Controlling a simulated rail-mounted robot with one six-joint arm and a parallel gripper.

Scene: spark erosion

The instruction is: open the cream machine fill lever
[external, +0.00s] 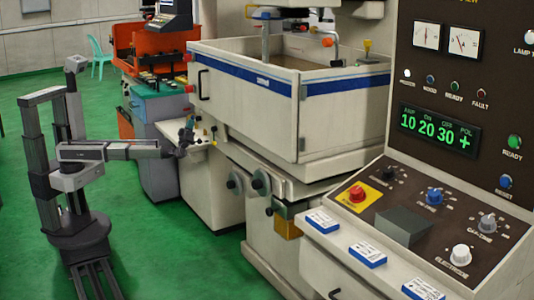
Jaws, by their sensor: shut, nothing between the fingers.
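The cream machine (335,120) stands in the middle, with an open tank and a blue stripe. I cannot tell for sure which part is its fill lever. An orange-tipped handle (327,42) and a yellow knob (367,46) show at the tank's far rim. Small red knobs (189,88) and a black handle (203,84) sit on the tank's left side. My gripper (187,136) is shut and empty, at the end of my outstretched arm. In the picture it overlaps the ledge at the machine's left side, below the tank. Whether it touches anything is too small to tell.
A control console (450,150) with dials and knobs fills the right foreground. Round handwheels (261,182) stick out from the machine's lower front. A grey cabinet (157,150) and an orange machine (160,45) stand behind. The green floor (165,250) is clear in front of my arm.

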